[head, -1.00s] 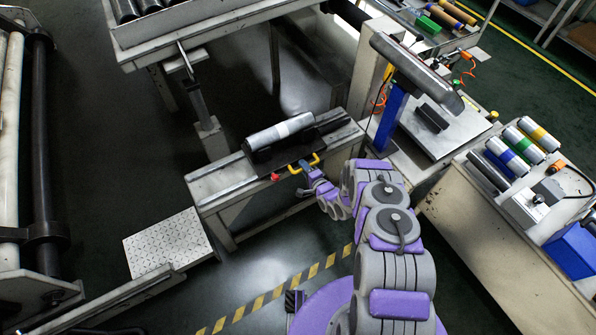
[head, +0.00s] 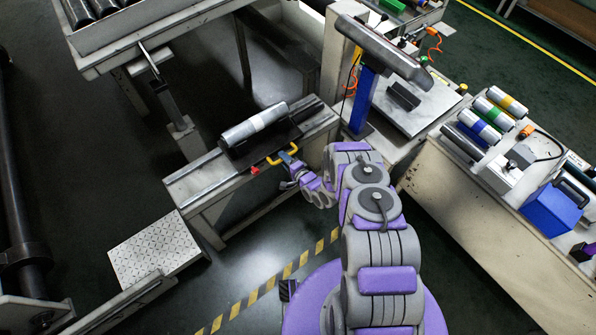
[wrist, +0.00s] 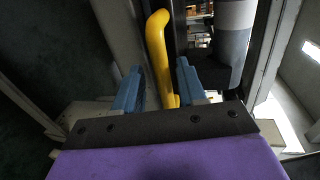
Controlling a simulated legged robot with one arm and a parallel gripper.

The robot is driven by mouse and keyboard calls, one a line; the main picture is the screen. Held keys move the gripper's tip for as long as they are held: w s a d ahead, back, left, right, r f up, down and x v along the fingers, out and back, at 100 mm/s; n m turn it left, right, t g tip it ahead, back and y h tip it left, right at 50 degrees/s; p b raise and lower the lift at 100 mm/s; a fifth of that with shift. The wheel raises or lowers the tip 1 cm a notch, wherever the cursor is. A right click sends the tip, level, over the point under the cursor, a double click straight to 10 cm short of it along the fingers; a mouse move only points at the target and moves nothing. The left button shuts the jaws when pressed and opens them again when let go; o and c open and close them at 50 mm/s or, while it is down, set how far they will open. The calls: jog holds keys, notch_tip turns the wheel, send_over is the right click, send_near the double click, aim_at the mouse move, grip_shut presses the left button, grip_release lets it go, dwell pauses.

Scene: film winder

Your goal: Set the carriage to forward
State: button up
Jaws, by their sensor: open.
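The carriage is a black cradle (head: 284,135) on a bench rail (head: 200,180), towards the right end. It carries a grey roll with a pale band (head: 255,124). A yellow handle (head: 271,162) is on its near side, with a red knob (head: 255,170) to the left. My gripper (head: 291,156) is at the handle. In the wrist view the handle (wrist: 157,45) runs between the two blue fingers of my gripper (wrist: 157,78), which are open with gaps around it. The wrist view also shows part of the roll (wrist: 233,30).
Bare rail lies left of the carriage. A blue post with a metal trough (head: 385,50) stands at the right end of the bench. A side table (head: 440,190) with rolls and a blue box (head: 552,208) is at right. A checkered step plate (head: 155,248) is at lower left.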

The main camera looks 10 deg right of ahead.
jog(key=p+v, duration=0.3)
jog(key=v, duration=1.3)
jog(key=shift+s, duration=0.15)
jog(key=shift+d, duration=0.1)
